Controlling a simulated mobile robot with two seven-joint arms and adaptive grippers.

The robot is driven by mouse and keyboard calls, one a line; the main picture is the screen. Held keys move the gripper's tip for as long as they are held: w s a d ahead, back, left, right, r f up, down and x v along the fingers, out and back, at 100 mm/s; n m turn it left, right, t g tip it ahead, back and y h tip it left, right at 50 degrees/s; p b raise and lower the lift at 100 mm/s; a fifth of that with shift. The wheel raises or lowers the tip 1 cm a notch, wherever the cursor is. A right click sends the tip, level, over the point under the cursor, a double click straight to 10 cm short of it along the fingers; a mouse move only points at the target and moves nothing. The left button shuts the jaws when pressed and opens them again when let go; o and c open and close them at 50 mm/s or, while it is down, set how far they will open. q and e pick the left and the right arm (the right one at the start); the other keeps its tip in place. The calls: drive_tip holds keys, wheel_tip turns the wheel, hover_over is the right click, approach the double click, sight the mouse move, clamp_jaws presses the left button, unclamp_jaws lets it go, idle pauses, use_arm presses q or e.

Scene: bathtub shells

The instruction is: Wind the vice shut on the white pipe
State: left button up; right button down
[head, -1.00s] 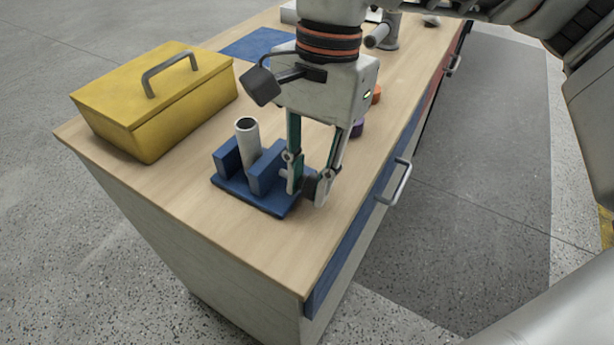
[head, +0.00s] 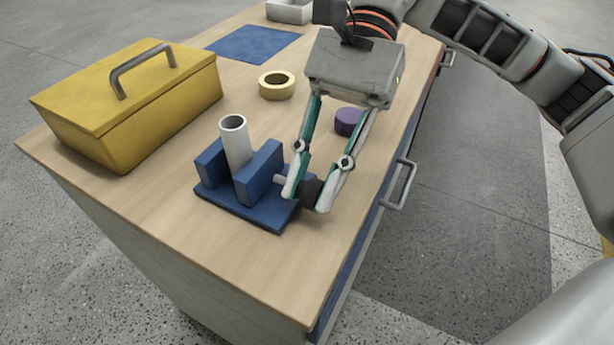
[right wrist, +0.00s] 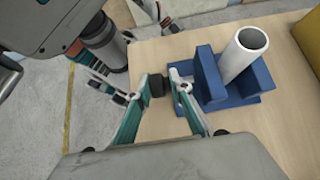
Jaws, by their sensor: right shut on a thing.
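The blue vice (head: 240,212) stands near the table's front end; it also shows in the right wrist view (right wrist: 243,98). The white pipe (head: 236,145) stands upright between its two jaws, also in the right wrist view (right wrist: 243,55). I cannot tell whether both jaws touch it. My right gripper (head: 306,200) is shut on the vice's black handle (right wrist: 157,85), on the vice's right side. The fingers partly hide the handle and screw. My left gripper (right wrist: 147,62) shows only in the right wrist view, beyond the table edge, its fingers spread and empty.
A yellow toolbox (head: 130,105) stands left of the vice. A cream ring (head: 277,86) and a purple disc (head: 348,121) lie behind it. A blue mat (head: 254,44) lies farther back. A drawer handle (head: 399,186) sticks out at right. The tabletop before the vice is clear.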

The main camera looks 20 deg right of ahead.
drive_tip(key=shift+s+d, duration=0.1)
drive_tip(key=shift+s, duration=0.2)
drive_tip(key=c, duration=2.2)
unclamp_jaws()
drive_tip(key=shift+o, duration=1.1)
drive_tip(key=shift+s+d, duration=0.1)
drive_tip(key=shift+d, duration=0.05)
drive_tip(key=shift+w, duration=0.2)
drive_tip(key=shift+w+r, duration=0.1)
drive_tip(key=shift+r, duration=0.05)
drive_tip(key=v, duration=1.1)
drive_tip(key=shift+w+d, duration=0.2)
drive_tip(key=shift+d, duration=0.05)
